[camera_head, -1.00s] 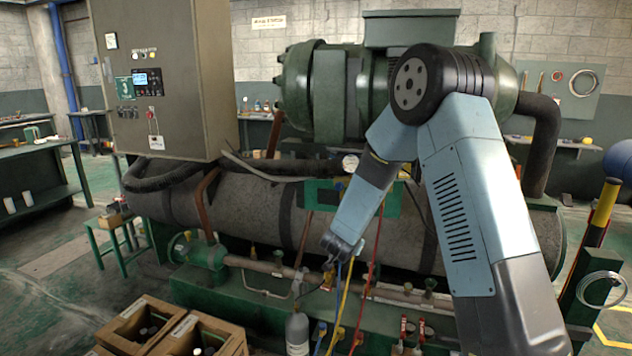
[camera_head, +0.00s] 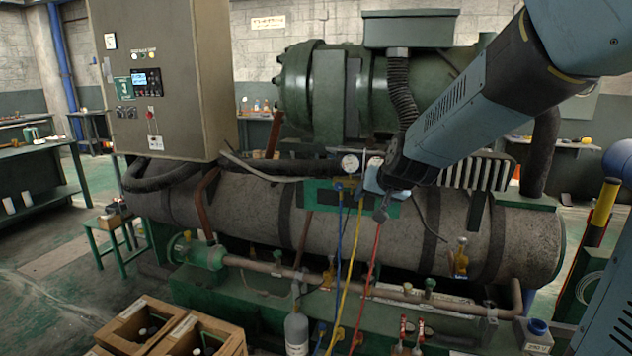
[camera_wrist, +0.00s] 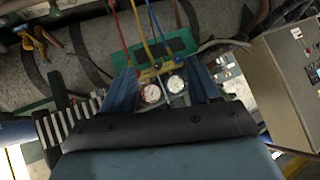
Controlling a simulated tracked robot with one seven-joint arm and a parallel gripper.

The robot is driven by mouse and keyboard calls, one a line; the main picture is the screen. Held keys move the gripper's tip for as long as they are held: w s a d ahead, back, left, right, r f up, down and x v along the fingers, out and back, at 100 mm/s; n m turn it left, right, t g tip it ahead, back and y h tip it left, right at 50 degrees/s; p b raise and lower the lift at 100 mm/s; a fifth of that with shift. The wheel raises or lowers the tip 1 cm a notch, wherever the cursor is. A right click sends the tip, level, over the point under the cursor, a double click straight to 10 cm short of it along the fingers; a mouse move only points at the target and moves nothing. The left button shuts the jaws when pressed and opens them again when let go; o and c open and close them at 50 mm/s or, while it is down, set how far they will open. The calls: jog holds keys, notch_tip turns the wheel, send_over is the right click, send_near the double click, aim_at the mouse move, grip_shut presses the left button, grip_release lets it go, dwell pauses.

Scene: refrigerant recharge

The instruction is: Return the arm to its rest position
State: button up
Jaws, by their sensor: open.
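My gripper (camera_head: 381,208) hangs in front of the machine, at the end of my blue-grey arm, which comes in from the upper right. It is open, and I see nothing held in it. In the wrist view its two blue fingers (camera_wrist: 161,82) stand apart, with the gauge set seen between them. The gauge set (camera_head: 349,164) has two white dials and sits by a green plate; it also shows in the wrist view (camera_wrist: 152,94). In the head view the gripper partly overlaps its right side; I cannot tell the gap between them.
Blue, yellow and red hoses (camera_head: 346,262) hang from the gauge set, close to my gripper. A grey cylinder (camera_head: 297,331) stands below. The control cabinet (camera_head: 160,75) is at left, wooden crates (camera_head: 168,338) at front left. A yellow-topped post (camera_head: 605,200) stands at right.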

jog(key=s+d+r+g, duration=0.1)
jog(key=s+d, duration=0.2)
jog(key=s, duration=0.6)
jog(key=s+d+r+n+g+h, duration=0.1)
jog(key=s+d, duration=0.2)
jog(key=s, duration=0.6)
jog(key=s+d+r+g+h, duration=0.1)
jog(key=s+d, duration=0.3)
jog(key=s, duration=0.5)
jog(key=shift+s+r+n+g, duration=0.2)
jog(key=shift+r+n+g, duration=0.1)
jog(key=shift+r+g, duration=0.15)
